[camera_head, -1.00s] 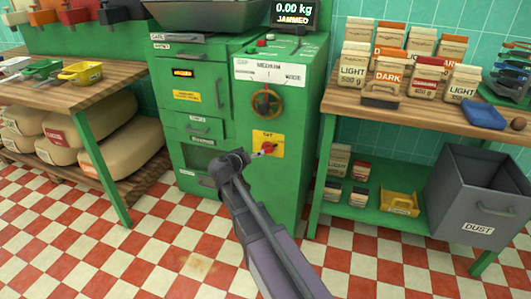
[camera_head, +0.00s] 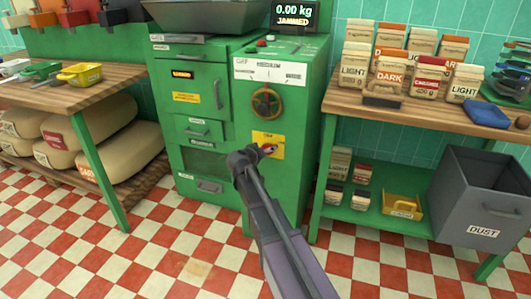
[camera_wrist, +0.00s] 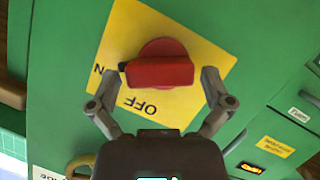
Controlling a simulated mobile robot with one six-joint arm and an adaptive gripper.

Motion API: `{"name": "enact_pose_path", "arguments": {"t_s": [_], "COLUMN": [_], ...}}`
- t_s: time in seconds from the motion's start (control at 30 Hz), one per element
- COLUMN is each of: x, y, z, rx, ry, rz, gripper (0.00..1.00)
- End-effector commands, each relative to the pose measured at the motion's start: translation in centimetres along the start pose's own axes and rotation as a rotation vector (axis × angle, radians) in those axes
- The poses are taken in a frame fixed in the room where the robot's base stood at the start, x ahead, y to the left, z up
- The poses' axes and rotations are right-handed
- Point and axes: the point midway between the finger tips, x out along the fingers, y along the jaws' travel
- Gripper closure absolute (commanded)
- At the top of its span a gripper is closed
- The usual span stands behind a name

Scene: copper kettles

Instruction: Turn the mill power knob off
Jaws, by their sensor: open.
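The red power knob (camera_wrist: 160,70) is mounted on a yellow plate (camera_wrist: 125,32) on the front of the green mill (camera_head: 291,200). In the wrist view its bar lies level across the picture, with a dark mark at the left end beside a partly hidden label ending in N. The word OFF shows upside down below the knob. My gripper (camera_wrist: 160,82) is open, with one finger near each end of the bar; I cannot tell whether they touch it. In the head view my gripper (camera_head: 262,153) partly covers the plate and knob.
Above the plate is a brass handwheel (camera_head: 267,103). The display (camera_head: 294,14) reads 0.00 kg JAMMED. A bench with bags (camera_head: 390,70) stands right, with a grey DUST bin (camera_head: 485,195) below. A bench with sacks (camera_head: 110,115) stands left. The checkered floor in front is clear.

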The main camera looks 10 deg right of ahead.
Motion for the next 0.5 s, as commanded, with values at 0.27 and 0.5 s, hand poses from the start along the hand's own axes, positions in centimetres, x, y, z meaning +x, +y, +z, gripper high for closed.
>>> {"name": "enact_pose_path", "arguments": {"t_s": [0.27, 0.5], "x": [-0.03, -0.02], "y": [0.00, 0.01], "z": [0.00, 0.00], "rx": [0.000, 0.000], "ry": [0.000, 0.000], "rz": [0.000, 0.001], "gripper": [0.42, 0.71]}}
